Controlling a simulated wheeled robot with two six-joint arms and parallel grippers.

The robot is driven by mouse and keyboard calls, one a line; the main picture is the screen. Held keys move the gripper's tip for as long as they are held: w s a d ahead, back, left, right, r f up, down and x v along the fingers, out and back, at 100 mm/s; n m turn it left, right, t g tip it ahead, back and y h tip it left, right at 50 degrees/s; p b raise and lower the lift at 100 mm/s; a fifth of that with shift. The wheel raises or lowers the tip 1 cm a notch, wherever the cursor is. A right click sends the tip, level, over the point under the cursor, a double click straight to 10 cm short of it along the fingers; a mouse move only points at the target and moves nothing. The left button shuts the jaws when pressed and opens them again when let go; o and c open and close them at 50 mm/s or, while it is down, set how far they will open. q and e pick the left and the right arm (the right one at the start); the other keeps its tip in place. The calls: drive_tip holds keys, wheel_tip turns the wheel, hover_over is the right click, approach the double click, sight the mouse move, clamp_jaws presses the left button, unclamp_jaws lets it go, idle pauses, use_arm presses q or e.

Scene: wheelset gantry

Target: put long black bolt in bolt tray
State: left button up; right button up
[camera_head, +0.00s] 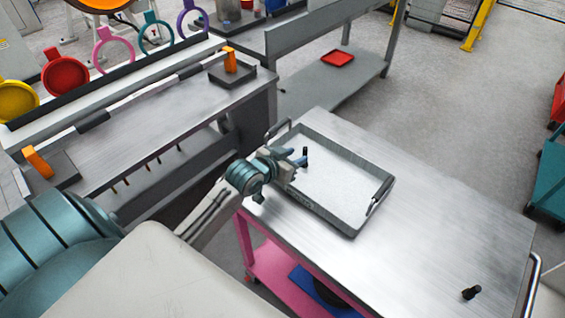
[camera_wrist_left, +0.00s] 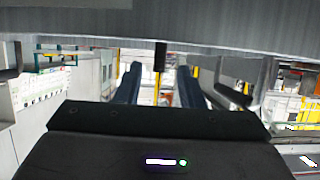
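A long black bolt (camera_head: 305,155) is upright at the far-left part of the grey bolt tray (camera_head: 345,222). My left gripper (camera_head: 300,160) reaches over the tray's left wall, beside the bolt. In the left wrist view the two fingers (camera_wrist_left: 159,85) are apart, and the bolt (camera_wrist_left: 160,56) shows in the gap with clear space on both sides. That view looks upside down, and the tray wall covers the bolt's other end. I cannot tell whether the bolt's foot touches the tray floor. My right gripper is not in view.
The tray lies on a metal-topped cart (camera_head: 430,215) with a pink frame. A grey bench (camera_head: 130,130) with orange blocks stands to the left. A red tray (camera_head: 338,58) is on a shelf behind.

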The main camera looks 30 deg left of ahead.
use_arm(q)
drive_tip(key=v, duration=0.6)
drive_tip(key=shift+s, duration=0.2)
